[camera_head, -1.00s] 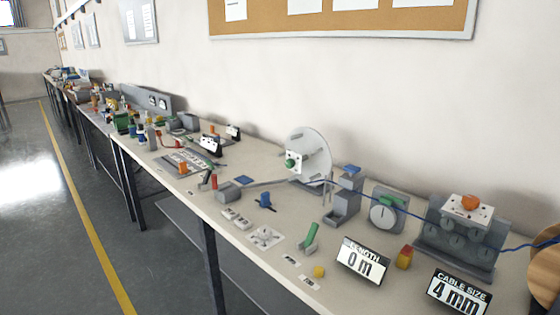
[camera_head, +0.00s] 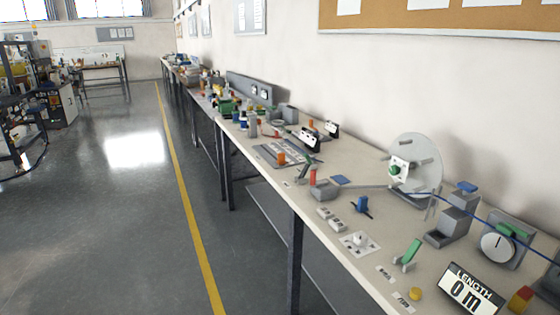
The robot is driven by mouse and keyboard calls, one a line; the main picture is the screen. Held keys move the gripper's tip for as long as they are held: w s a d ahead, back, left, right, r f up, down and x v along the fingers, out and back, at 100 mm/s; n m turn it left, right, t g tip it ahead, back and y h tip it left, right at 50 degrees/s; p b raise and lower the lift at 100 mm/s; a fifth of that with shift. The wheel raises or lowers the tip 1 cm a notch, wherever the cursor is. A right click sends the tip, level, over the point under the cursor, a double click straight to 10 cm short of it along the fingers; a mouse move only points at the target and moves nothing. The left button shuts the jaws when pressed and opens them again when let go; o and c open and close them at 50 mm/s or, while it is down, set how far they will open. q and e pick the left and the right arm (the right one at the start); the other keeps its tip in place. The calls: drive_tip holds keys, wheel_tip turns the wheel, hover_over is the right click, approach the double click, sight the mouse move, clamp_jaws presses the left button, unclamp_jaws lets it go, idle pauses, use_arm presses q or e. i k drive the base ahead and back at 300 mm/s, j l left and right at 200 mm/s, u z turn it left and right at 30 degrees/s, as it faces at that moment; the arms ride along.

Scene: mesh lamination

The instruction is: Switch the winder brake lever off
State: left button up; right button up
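The winder (camera_head: 428,160), a pale grey disc with a green knob at its hub, stands at the back of the bench at right. Several small levers are near it: a green-handled lever (camera_head: 412,250) tilted in a grey bracket at the front, a blue-handled one (camera_head: 362,204) on a dark base, and a red upright one (camera_head: 313,178) beside a grey block. I cannot tell which is the winder brake lever; no readable label or off mark shows. Neither of my grippers is in view.
The long bench (camera_head: 335,262) runs away to the far left, crowded with small devices. A length display (camera_head: 470,290) reads 0 m at the front right. A blue cable (camera_head: 478,210) runs right from the winder. Open grey floor (camera_head: 110,220) with a yellow line lies left.

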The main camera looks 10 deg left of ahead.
sight(307, 166)
drive_tip(key=i+l+u, duration=0.2)
drive_tip(key=i, duration=0.45)
drive_tip(key=i+j+u, duration=0.15)
drive_tip(key=i+j, duration=0.25)
drive_tip(key=i+j+u, duration=0.1)
drive_tip(key=i+j, duration=0.25)
drive_tip(key=i, duration=0.25)
drive_tip(key=i+j+u, duration=0.15)
drive_tip(key=i+j, duration=0.15)
drive_tip(key=i, duration=0.25)
